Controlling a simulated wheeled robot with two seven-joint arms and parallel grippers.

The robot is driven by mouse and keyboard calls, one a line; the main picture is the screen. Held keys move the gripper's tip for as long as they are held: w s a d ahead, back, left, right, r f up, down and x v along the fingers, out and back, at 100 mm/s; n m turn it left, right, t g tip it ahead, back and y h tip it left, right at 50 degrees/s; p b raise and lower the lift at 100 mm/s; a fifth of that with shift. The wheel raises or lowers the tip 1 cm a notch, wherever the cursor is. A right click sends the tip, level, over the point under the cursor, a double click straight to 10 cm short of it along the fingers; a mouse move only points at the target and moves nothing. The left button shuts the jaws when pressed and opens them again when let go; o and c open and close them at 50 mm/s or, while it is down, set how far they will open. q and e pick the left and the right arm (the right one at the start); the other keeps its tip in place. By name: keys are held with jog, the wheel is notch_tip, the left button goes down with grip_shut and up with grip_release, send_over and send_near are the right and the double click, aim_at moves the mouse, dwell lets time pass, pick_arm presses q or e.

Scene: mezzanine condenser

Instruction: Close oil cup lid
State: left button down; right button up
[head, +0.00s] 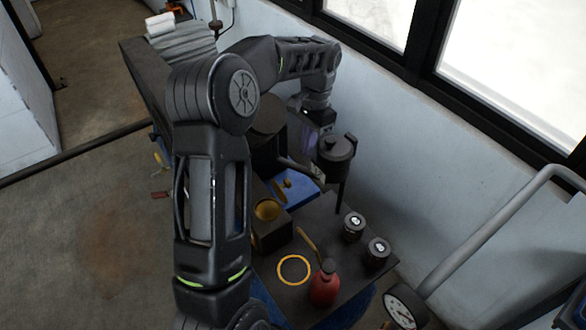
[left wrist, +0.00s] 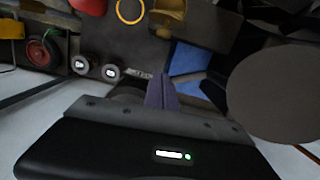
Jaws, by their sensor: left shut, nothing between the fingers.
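The oil cup (head: 268,210) is a small brass cup with its mouth open upward, set on a dark block. Its brass lid (head: 286,183) stands swung open behind the mouth. The brass cup also shows at the top of the left wrist view (left wrist: 168,16). My left gripper (head: 317,172) is shut and empty, behind and to the right of the cup and lid, apart from them. Its closed fingers (left wrist: 163,92) show in the left wrist view. My right gripper is in neither view.
A dark lidded pot (head: 336,160) is close beside my left gripper. A red oil can (head: 325,286), a yellow ring (head: 294,270) and two black canisters (head: 353,226) stand on the dark bench top. A large dark cylinder (head: 268,117) rises behind. The wall and windows bound the right.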

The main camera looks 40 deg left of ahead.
pick_arm(q)
jog(key=s+a+f+p, duration=0.1)
jog(key=s+f+p, duration=0.1)
jog(key=s+f, duration=0.2)
jog(key=shift+s+f, duration=0.25)
jog(key=shift+f, duration=0.6)
